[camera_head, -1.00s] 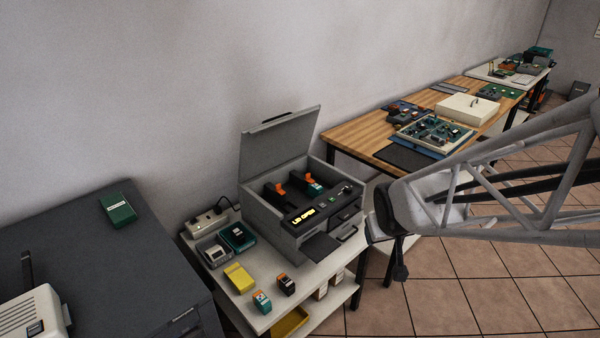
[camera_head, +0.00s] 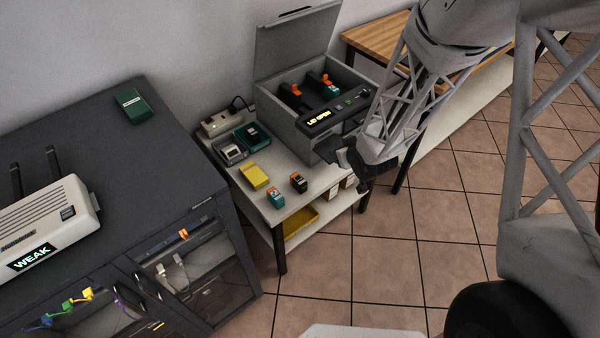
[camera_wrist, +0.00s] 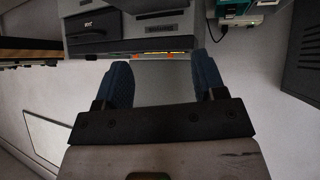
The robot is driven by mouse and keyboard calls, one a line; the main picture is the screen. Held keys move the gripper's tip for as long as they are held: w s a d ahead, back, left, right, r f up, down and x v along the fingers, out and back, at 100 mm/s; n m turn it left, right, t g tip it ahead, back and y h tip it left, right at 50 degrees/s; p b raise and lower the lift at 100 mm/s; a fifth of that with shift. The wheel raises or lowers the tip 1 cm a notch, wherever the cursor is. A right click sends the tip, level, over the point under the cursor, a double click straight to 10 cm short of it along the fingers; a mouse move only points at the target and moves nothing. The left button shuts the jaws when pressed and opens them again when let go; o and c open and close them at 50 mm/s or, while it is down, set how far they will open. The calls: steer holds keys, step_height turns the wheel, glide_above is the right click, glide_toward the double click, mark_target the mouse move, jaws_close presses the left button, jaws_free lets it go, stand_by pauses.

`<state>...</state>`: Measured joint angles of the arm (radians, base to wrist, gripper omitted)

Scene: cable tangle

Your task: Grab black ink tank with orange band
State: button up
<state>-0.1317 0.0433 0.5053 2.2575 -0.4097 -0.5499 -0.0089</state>
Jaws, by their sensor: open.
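A small black ink tank with an orange band (camera_head: 298,182) stands on the white side table, in front of the grey printer. A teal and white tank with an orange part (camera_head: 276,197) stands just left of it. My gripper (camera_wrist: 162,66) is open and empty, its two blue-padded fingers apart. In the head view it hangs by the printer's front right, to the right of and above the black tank, and apart from it. The wrist view shows the printer's drawer front (camera_wrist: 95,25) ahead; I cannot make out the black tank there.
The printer (camera_head: 285,125) has its lid up, with dark and teal tanks with orange parts inside. A yellow box (camera_head: 254,177), a grey device (camera_head: 231,152) and a power strip (camera_head: 222,122) share the table (camera_head: 312,199). A dark cabinet (camera_head: 60,140) stands left.

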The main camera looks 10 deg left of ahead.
steer(key=a+f+n+y, duration=0.15)
steer(key=a+f, duration=0.25)
steer(key=f, duration=0.4)
steer(key=y, duration=0.4)
glide_toward(299, 182)
steer(key=shift+n, duration=0.35)
steer(key=w+f, duration=0.1)
steer(key=w+a+f, duration=0.1)
steer(key=w+f, duration=0.1)
steer(key=shift+a+f, duration=0.15)
steer(key=shift+a, duration=0.1)
steer(key=shift+x, duration=1.25)
steer(key=shift+w, duration=0.1)
steer(key=shift+x, duration=2.55)
steer(key=shift+a, duration=0.2)
